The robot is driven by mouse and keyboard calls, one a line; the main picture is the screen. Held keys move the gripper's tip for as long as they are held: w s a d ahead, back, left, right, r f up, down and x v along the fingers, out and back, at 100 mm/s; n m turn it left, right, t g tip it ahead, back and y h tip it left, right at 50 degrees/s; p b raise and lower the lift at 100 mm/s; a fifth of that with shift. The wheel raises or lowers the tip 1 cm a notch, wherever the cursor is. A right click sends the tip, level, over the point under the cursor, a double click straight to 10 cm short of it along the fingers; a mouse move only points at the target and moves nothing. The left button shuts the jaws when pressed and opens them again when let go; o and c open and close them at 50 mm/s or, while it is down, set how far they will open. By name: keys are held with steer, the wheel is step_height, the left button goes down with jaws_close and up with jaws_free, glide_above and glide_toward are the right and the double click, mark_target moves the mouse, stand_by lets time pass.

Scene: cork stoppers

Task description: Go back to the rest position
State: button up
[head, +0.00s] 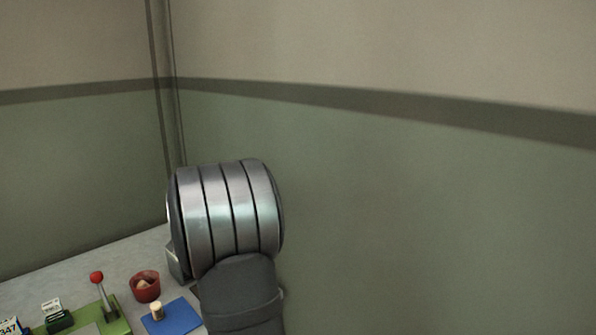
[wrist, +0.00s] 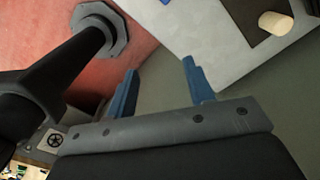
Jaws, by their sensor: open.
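My gripper (wrist: 160,68) shows in the wrist view with its two blue fingers apart and nothing between them. It is clear of the table, and the fingers touch nothing that I can see. In the head view my arm's metal joint fills the middle, and the gripper itself is not visible there. A cork stopper (head: 157,310) stands on a blue mat (head: 183,318) at the lower left of my arm. A cork also shows at the upper right of the wrist view (wrist: 275,22).
A red bowl (head: 145,287) holding corks stands left of the mat. A red-knobbed lever (head: 98,278) rises from a green board (head: 84,330). A small card holder (head: 57,317) and a numbered card (head: 10,327) are further left. Plain walls (head: 420,210) rise behind the grey table (head: 65,276).

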steer(key=a+f, duration=0.2)
steer(key=a, duration=0.1)
steer(key=a+f, duration=0.1)
steer(key=a, duration=0.2)
steer(key=a+f, duration=0.2)
steer(key=a, duration=0.1)
steer(key=shift+s+a+f, duration=0.2)
steer(key=shift+a+f, duration=0.05)
steer(key=shift+f, duration=0.05)
steer(key=o, duration=1.1)
steer(key=shift+o, duration=0.2)
steer(key=s+a+r+n+t+y, duration=0.1)
steer(key=s+a+r+n, duration=0.3)
steer(key=s+a+n, duration=0.5)
steer(key=s+a+r+n, duration=0.5)
steer(key=s+a+n, duration=0.2)
steer(key=s, duration=0.3)
steer(key=s+a+r+n+t+y, duration=0.1)
steer(key=s+a+r+n, duration=0.3)
steer(key=s+a+n, duration=0.5)
step_height(320, 180, down, 10)
steer(key=shift+w, duration=0.15)
steer(key=shift+d+r, duration=0.1)
